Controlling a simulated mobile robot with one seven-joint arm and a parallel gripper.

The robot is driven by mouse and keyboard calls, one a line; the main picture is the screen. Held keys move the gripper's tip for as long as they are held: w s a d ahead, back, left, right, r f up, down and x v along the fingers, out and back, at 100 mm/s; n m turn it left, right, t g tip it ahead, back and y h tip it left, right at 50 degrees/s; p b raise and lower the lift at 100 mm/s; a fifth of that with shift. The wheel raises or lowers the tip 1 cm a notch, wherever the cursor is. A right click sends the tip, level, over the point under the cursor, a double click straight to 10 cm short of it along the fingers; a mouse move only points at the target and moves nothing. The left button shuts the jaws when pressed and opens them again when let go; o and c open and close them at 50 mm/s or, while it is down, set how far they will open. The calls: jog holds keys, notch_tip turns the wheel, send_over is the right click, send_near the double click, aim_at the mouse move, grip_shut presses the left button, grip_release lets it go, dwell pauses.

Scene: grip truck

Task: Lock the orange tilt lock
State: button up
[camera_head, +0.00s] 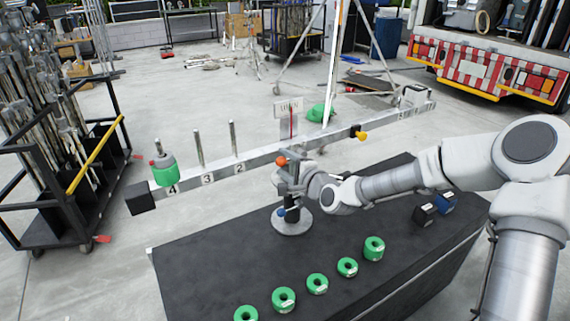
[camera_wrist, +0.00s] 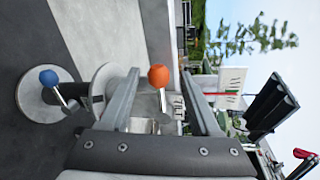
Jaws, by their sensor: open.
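The orange tilt lock (camera_head: 281,160) is a ball-ended lever on the balance stand below the beam. In the wrist view its orange ball (camera_wrist: 158,76) and pale stem show between the two fingers. My gripper (camera_wrist: 160,84) is open, with one finger on each side of the ball and a visible gap to each. In the head view my gripper (camera_head: 292,178) is at the stand, just below the orange ball. A blue ball lever (camera_wrist: 49,77) is lower on the stand; it also shows in the head view (camera_head: 281,212).
The long beam (camera_head: 262,159) slopes up to the right, with a green and grey weight (camera_head: 164,170) at its left end. Several green rings (camera_head: 317,284) line the black table's (camera_head: 210,262) front. Black and blue blocks (camera_head: 424,214) sit at right.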

jog(key=p+v, duration=0.3)
jog(key=v, duration=1.4)
jog(key=shift+s, duration=0.2)
jog(key=shift+d, duration=0.15)
